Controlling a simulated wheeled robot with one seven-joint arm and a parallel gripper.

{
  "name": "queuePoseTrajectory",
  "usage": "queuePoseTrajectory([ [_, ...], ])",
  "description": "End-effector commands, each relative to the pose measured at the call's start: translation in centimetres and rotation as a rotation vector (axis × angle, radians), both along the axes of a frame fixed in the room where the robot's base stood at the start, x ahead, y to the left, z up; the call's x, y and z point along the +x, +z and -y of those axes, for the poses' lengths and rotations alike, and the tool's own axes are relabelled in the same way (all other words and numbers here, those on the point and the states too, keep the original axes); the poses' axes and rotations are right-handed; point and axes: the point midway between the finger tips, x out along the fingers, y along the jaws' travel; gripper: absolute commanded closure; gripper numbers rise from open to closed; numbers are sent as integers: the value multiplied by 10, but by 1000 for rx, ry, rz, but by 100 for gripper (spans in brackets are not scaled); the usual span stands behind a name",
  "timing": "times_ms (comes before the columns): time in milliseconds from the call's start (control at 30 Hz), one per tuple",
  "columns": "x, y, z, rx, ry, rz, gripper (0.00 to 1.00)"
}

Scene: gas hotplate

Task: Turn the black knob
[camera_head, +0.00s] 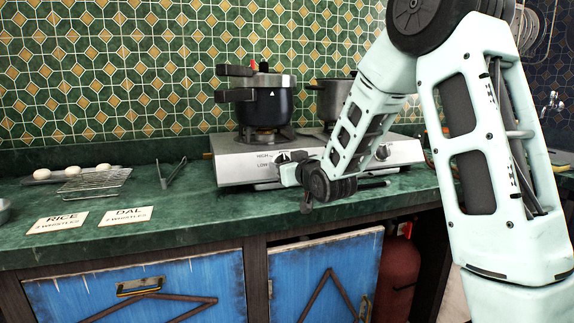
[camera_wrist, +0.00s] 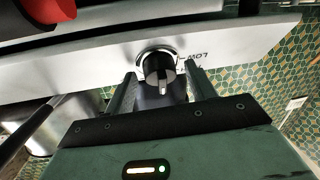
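The black knob (camera_wrist: 160,70) is on the front face of the silver gas hotplate (camera_head: 235,167), with the printed words HIGH and LOW beside it. In the head view it shows as a small dark knob (camera_head: 283,157) just left of my gripper. My gripper (camera_wrist: 160,88) is open in the wrist view. Its two fingers stand apart, one on each side of the knob. I cannot tell whether either finger touches it. In the head view my wrist hides part of the hotplate front.
A second knob (camera_head: 382,152) is on the right of the hotplate front. A dark pressure cooker (camera_head: 265,105) stands on the left burner and a metal pot (camera_head: 330,100) on the right one. Two cards, RICE (camera_head: 58,222) and DAL (camera_head: 127,216), lie on the green counter (camera_head: 190,225).

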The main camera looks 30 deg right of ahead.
Motion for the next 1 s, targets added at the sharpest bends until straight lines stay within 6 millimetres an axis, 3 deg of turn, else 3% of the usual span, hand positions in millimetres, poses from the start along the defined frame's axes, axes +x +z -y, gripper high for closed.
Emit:
queuePoseTrajectory([
  [367,-4,1,0,-2,-1,2,42],
  [533,-28,4,-3,-2,-1,2,42],
  [867,-100,5,-13,-3,0,5,42],
  [1000,-102,3,-14,-2,3,9,42],
])
